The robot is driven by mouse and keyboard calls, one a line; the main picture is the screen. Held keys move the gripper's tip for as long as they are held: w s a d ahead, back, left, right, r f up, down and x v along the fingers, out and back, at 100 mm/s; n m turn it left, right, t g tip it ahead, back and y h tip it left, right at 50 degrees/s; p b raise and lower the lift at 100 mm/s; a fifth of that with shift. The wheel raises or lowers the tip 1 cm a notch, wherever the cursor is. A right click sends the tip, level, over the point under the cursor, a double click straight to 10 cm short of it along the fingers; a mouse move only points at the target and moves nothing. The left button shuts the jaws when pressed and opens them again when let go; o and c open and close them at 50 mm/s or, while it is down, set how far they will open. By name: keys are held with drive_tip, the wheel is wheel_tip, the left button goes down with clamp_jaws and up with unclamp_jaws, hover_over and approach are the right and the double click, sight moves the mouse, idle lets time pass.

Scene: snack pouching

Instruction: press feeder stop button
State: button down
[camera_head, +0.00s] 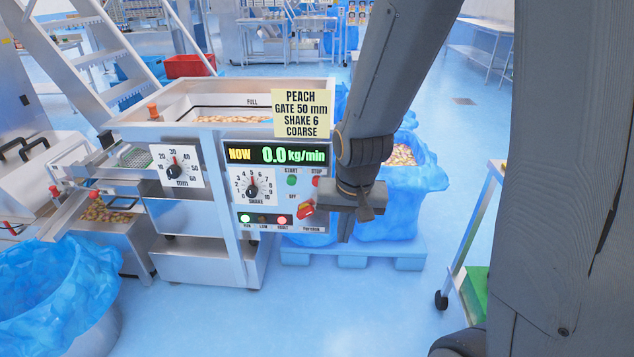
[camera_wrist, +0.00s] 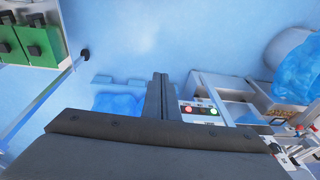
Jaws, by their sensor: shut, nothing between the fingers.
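The feeder panel carries a red stop button (camera_head: 316,181) at its upper right, beside a green start button (camera_head: 292,180). The display (camera_head: 276,154) reads NOW 0.0 kg/min. My gripper (camera_head: 346,228) is shut and empty, just right of the panel's right edge and lower than the stop button. It looks apart from the button, though its depth from the panel is hard to judge. In the wrist view my shut fingers (camera_wrist: 160,82) stand left of the panel's lamp row (camera_wrist: 200,109). The stop button cannot be made out there.
A red switch handle (camera_head: 305,210) sits below the buttons, close to my gripper. A blue-lined bin (camera_head: 412,185) of pieces stands on a blue pallet (camera_head: 352,252) behind my gripper. A table with a green item (camera_head: 474,294) stands at right. Open floor lies between.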

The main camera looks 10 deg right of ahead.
drive_tip(key=w+f+m+t+p, duration=0.1)
drive_tip(key=w+f+m+t, duration=0.2)
drive_tip(key=w, duration=0.7)
drive_tip(key=w+a+f+m+t+p, duration=0.1)
drive_tip(key=w+f+m+t+p, duration=0.1)
drive_tip(key=w+f+m+t, duration=0.2)
drive_tip(key=w+f+m, duration=0.2)
drive_tip(key=w+m, duration=0.2)
drive_tip(key=w, duration=0.2)
drive_tip(key=shift+w+y+p, duration=0.3)
drive_tip(key=shift+w+y, duration=0.1)
drive_tip(key=shift+a, duration=0.1)
drive_tip(key=w+d+b, duration=0.2)
drive_tip(key=w, duration=0.6)
drive_tip(key=shift+w+d+b, duration=0.15)
drive_tip(key=shift+d+b, duration=0.2)
drive_tip(key=shift+b, duration=0.05)
drive_tip(key=shift+w, duration=0.1)
idle(0.4)
drive_tip(key=shift+w+d, duration=0.15)
drive_tip(key=shift+w, duration=0.2)
